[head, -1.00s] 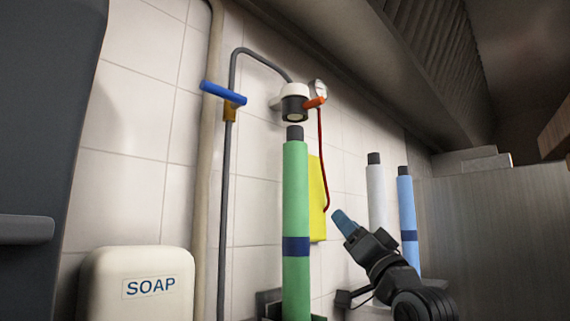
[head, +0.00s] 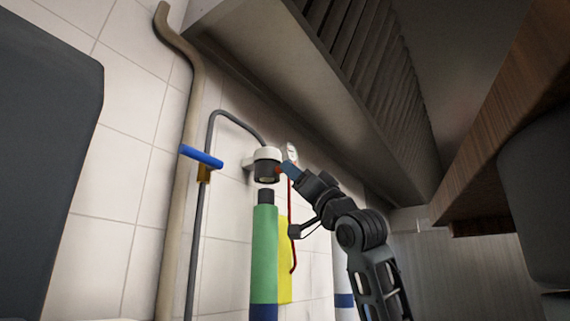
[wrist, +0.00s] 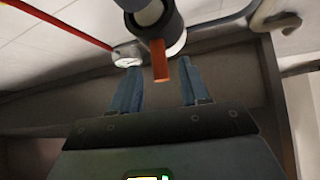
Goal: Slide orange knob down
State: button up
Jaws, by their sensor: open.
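The orange knob (wrist: 159,62) sticks out from the dark and white wall fitting in the wrist view. It lies between the two blue fingers of my gripper (wrist: 160,85), near their tips, with a gap on each side. The left finger looks closer to it. In the head view my gripper (head: 291,170) is raised at the fitting (head: 267,167), and its blue fingers hide most of the knob. A green cylinder (head: 264,238) with a dark top stands just below the fitting.
A blue-handled valve (head: 201,157) sits left on a grey pipe. A round gauge (head: 291,152) and a red tube (head: 294,262) are close by my gripper. A yellow panel (head: 285,240) is behind the green cylinder. The ventilation hood (head: 300,80) slopes overhead.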

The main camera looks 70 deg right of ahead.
aim_at(277, 170)
jog(key=shift+p+x, duration=0.55)
jog(key=shift+x, duration=1.4)
jog(key=shift+c, duration=0.3)
grip_shut()
